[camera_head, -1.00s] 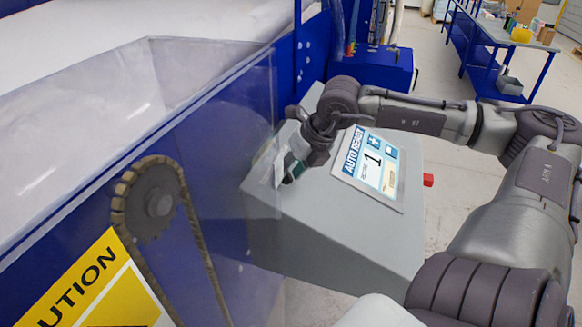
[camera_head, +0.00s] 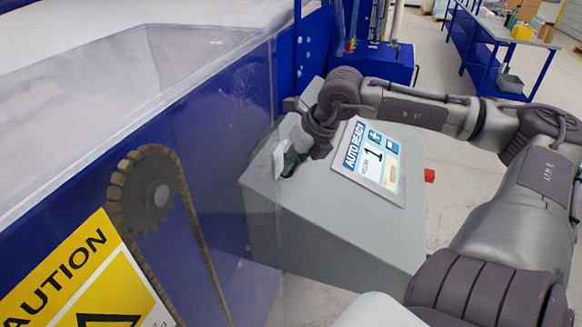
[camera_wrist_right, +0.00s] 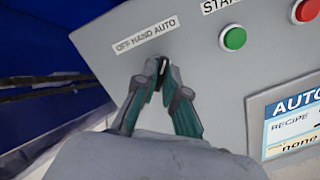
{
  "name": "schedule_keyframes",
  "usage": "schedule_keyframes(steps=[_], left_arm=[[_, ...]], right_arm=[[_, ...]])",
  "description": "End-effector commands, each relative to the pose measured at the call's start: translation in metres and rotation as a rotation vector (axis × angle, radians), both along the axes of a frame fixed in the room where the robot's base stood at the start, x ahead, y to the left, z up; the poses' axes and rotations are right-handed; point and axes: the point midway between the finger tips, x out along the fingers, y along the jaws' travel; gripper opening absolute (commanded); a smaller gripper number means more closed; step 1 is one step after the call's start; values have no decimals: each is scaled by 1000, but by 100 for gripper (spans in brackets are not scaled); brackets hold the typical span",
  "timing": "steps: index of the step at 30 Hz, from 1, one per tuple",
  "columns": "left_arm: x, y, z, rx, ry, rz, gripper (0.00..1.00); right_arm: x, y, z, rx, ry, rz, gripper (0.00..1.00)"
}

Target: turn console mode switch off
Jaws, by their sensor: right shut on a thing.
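The grey console (camera_head: 330,228) stands right of the blue machine. Its screen (camera_head: 369,160) reads "AUTO READY" and shows a 1. In the right wrist view, the mode switch (camera_wrist_right: 162,68) is a small black knob below the "OFF HAND AUTO" label (camera_wrist_right: 146,36). My right gripper (camera_wrist_right: 161,77) is shut on this knob, its two green-padded fingers on either side. In the head view, my right gripper (camera_head: 290,163) is at the console's upper left, and its hand hides the switch. The knob's exact pointing is hard to tell. My left gripper is not in view.
A green button (camera_wrist_right: 234,38) and a red button (camera_wrist_right: 306,10) sit right of the switch. A red part (camera_head: 429,175) sticks out of the console's right side. A clear guard (camera_head: 235,130) with a chain and sprocket (camera_head: 150,195) is close on the left.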

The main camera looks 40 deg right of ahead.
Motion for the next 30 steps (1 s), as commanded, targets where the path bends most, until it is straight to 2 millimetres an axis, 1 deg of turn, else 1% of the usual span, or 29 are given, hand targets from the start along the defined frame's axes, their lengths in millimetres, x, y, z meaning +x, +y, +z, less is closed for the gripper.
schedule_keyframes(steps=[1,9,15,21,30], left_arm=[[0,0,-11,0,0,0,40],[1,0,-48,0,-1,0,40],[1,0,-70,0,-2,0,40],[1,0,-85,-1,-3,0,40],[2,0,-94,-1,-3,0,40]], right_arm=[[1,0,-4,-8,-9,26,0],[1,-1,-6,-86,-51,235,0],[1,-1,-5,-152,-81,411,0],[1,-2,-3,-213,-111,587,0],[1,-2,-1,-307,-158,850,0]])
